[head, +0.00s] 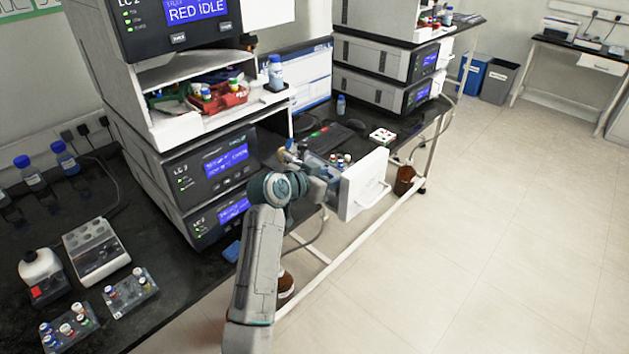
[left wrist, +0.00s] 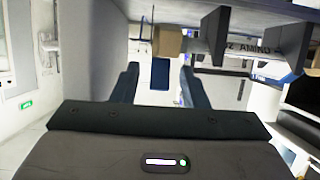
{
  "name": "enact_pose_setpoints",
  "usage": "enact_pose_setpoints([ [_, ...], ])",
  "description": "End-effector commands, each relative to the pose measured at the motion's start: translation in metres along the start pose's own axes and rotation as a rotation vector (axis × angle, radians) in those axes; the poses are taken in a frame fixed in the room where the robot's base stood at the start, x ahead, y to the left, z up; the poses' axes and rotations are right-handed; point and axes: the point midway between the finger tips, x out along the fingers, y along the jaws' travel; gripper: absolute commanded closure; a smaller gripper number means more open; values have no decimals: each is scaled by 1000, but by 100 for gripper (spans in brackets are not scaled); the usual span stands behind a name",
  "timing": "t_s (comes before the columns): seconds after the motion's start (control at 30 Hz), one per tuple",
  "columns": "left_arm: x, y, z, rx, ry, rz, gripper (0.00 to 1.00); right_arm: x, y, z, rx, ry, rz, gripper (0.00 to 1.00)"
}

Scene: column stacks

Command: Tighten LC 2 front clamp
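My left arm reaches up from the bottom of the head view, and its gripper (head: 303,158) is beside the open compartment of the left instrument stack (head: 215,165). In the left wrist view the gripper's two dark fingers (left wrist: 160,80) stand apart with nothing held between them. Beyond them is a pale surface with a blue panel. A tan block (left wrist: 168,41) on a thin bar and dark bracket-like parts (left wrist: 214,34) hang just above the fingers. I cannot tell which of these is the LC 2 front clamp. My right gripper is not in view.
An open white door (head: 363,184) stands right of my gripper, with small vials behind it. A keyboard (head: 322,137), a monitor (head: 309,78) and a second stack (head: 385,70) are beyond. Vial racks (head: 130,293) sit on the bench at lower left. The floor at right is clear.

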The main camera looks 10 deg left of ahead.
Motion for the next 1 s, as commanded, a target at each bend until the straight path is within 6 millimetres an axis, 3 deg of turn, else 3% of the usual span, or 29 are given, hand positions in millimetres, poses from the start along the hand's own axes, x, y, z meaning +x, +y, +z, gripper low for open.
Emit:
enact_pose_setpoints([
  [0.3, -60, -1, 3, 5, 2, -3, 60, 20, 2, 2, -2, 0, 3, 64],
  [0.5, -87, 0, 2, 2, 1, -2, 60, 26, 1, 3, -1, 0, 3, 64],
  [0.9, -93, 0, 1, 1, -1, 0, 60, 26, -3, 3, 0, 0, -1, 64],
  [1.0, -87, -3, 13, -18, -19, -6, 60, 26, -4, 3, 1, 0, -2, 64],
])
